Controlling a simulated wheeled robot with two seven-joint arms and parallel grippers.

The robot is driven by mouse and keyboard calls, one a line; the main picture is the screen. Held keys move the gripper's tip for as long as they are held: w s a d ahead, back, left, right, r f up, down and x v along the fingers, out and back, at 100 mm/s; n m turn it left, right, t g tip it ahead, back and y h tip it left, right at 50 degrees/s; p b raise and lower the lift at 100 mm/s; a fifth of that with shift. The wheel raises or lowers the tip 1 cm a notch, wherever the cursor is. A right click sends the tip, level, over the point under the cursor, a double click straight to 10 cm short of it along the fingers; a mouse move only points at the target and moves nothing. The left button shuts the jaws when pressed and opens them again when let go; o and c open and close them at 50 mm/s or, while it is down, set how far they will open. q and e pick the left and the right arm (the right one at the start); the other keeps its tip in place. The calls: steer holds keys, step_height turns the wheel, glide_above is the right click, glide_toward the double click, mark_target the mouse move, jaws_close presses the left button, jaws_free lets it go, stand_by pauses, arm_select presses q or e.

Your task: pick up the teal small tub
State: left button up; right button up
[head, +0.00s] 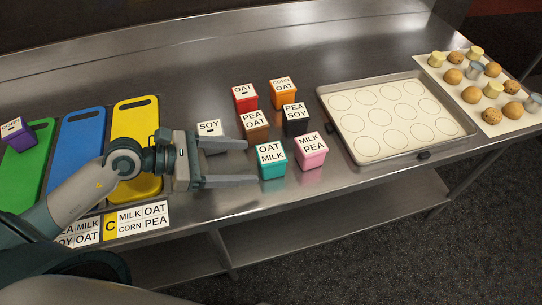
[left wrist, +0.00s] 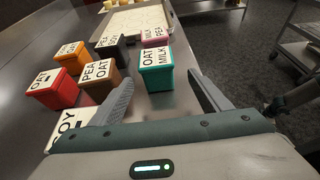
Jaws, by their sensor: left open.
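The teal small tub (head: 272,166), with a white lid reading OAT MILK, stands upright on the steel counter near its front edge. It also shows in the left wrist view (left wrist: 157,80), ahead of the fingers and between their lines. My left gripper (head: 251,162) is open and empty, its fingers pointing right toward the tub. In the head view the nearer fingertip ends close beside the tub's left side; I cannot tell if they touch.
A pink tub (head: 311,156) stands close right of the teal one. Brown (head: 255,133), black (head: 295,126), red (head: 245,103), orange (head: 283,100) and grey (head: 213,147) tubs stand around. A baking tray (head: 466,133) lies to the right. Coloured boards (head: 82,133) lie left.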

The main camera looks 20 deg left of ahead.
mark_target(258, 158)
arm_select(q)
steer(key=shift+p+x, duration=0.35)
steer(key=shift+x, duration=0.6)
steer(key=shift+w+d+f, duration=0.2)
steer(key=shift+w+d, duration=0.05)
steer(key=shift+d, duration=0.2)
arm_select(e)
steer(key=shift+s+d+r+g, duration=0.2)
steer(key=shift+s+d, duration=0.05)
steer(key=shift+s, duration=0.4)
steer(key=shift+s+d+r+g, duration=0.15)
steer(key=shift+s+d+g, duration=0.05)
steer(key=shift+s, duration=0.45)
arm_select(q)
steer(key=shift+w+d+p, duration=0.3)
steer(key=shift+w+p, duration=0.05)
steer(key=shift+p, duration=0.15)
steer(key=p+x, duration=0.1)
steer(key=x, duration=0.2)
steer(key=shift+w+r+p, duration=0.1)
steer(key=shift+w+p, duration=0.1)
steer(key=shift+p, duration=0.15)
steer(key=shift+w+d+f, duration=0.3)
steer(key=shift+d+f, duration=0.1)
steer(key=shift+d, duration=0.05)
arm_select(e)
step_height(258, 158, up, 3)
steer(key=shift+a+f, duration=0.1)
arm_select(q)
steer(key=shift+c, duration=0.6)
